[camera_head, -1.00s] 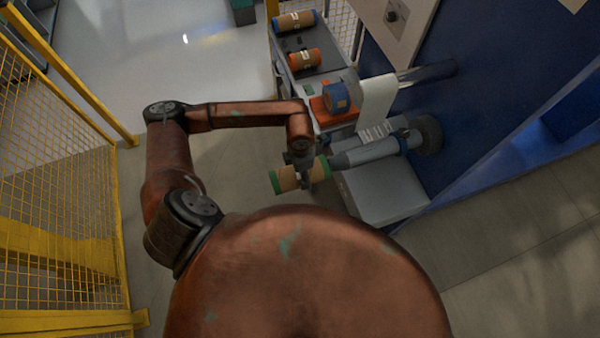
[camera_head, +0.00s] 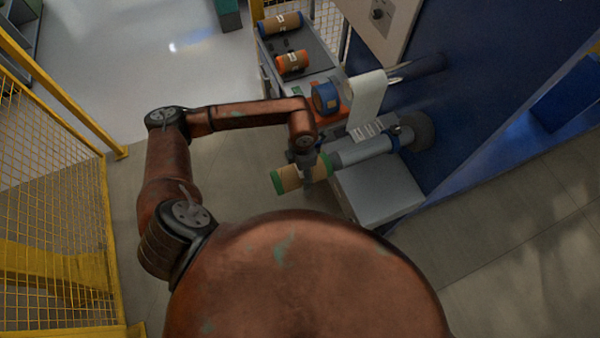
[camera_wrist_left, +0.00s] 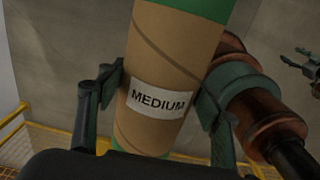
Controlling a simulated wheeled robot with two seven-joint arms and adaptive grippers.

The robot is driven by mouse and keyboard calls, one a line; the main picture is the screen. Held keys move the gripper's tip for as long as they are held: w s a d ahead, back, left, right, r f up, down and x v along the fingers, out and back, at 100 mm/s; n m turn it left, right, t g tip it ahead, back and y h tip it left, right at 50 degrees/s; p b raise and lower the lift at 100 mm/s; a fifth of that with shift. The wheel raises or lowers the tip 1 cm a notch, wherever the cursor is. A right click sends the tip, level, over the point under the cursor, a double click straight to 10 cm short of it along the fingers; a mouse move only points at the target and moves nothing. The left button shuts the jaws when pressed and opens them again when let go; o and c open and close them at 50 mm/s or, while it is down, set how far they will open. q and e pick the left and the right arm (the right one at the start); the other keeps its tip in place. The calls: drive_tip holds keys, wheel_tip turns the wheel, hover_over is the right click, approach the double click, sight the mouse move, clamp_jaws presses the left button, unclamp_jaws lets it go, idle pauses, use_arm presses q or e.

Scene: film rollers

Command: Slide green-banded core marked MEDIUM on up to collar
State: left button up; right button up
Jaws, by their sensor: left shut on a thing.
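My left gripper (camera_head: 308,172) is shut around the middle of the green-banded core (camera_head: 288,180), a brown tube with green ends. In the left wrist view the core (camera_wrist_left: 150,135) shows its MEDIUM label between the two fingers (camera_wrist_left: 155,98). The core lies roughly in line with the grey shaft (camera_head: 362,150), which runs from the dark round collar (camera_head: 424,132) at the blue wall. The core's right end meets the shaft's near end, and the shaft's tip is hidden there. Bare shaft shows between core and collar. A small dark part, seemingly my right gripper (camera_wrist_left: 305,62), shows at the wrist view's edge, its jaws unclear.
A grey cart (camera_head: 312,72) holds a blue-banded core (camera_head: 280,23) and an orange-banded core (camera_head: 292,62). A blue roll (camera_head: 326,97) and a white sheet (camera_head: 368,100) are above the shaft. A grey box (camera_head: 378,190) stands below it. Yellow mesh fencing (camera_head: 55,220) is at left.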

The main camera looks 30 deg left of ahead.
sight(321, 162)
use_arm(q)
drive_tip(key=shift+w+d+b, duration=0.75)
drive_tip(key=shift+w+d, duration=0.05)
drive_tip(key=shift+w, duration=0.1)
drive_tip(key=shift+w+d+b, duration=0.3)
drive_tip(key=shift+w+d, duration=0.05)
drive_tip(key=shift+w, duration=0.05)
drive_tip(key=shift+w, duration=0.1)
drive_tip(key=shift+w+d+b, duration=0.5)
drive_tip(key=shift+d, duration=0.05)
drive_tip(key=shift+w+d+b, duration=0.5)
drive_tip(key=shift+w+d, duration=0.05)
drive_tip(key=shift+w, duration=0.15)
